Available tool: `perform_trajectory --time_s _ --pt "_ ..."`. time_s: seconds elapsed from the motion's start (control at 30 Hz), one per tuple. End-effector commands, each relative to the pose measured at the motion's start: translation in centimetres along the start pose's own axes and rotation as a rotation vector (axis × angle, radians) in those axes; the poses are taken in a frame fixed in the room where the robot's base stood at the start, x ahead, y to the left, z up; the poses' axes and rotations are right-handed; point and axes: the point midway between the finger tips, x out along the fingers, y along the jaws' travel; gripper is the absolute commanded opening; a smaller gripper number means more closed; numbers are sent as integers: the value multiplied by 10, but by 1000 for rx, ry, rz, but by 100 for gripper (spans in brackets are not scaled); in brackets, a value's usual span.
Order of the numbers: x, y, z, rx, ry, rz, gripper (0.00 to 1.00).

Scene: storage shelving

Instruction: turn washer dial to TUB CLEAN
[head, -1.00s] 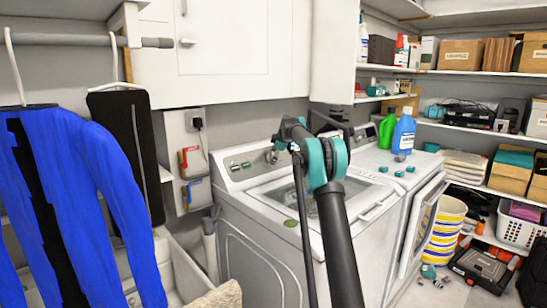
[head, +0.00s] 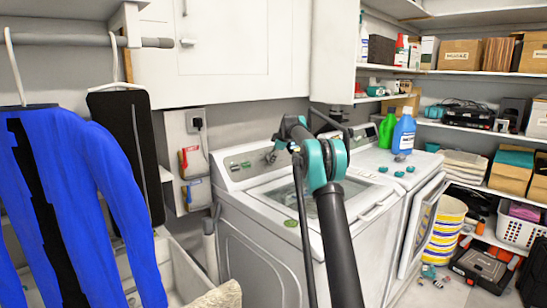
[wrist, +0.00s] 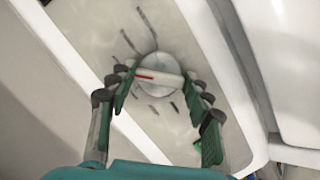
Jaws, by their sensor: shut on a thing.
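The washer (head: 262,255) is the white top-loader in the middle of the head view, with its control panel (head: 240,166) along the back. The round grey dial (wrist: 153,88) shows in the wrist view, with a pale raised bar across it and a red line on the bar's left half. Dark marks surround the dial; their words are too blurred to read. My gripper (wrist: 158,78) has its fingers at both ends of the bar and is shut on the dial. In the head view my gripper (head: 272,155) is at the panel's right end and largely hides the dial.
A second white machine (head: 395,205) stands right of the washer with its front door open. Green (head: 387,130) and blue (head: 404,132) bottles stand on it. A blue garment (head: 95,200) hangs at left. A striped bucket (head: 446,230) is on the floor.

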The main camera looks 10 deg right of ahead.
Motion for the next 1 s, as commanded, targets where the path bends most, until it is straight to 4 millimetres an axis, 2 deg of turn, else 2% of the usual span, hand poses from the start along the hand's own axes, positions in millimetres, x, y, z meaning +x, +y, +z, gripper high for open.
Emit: perform_trajectory --time_s 1.0 --pt "0 2 2 898 -2 -209 21"
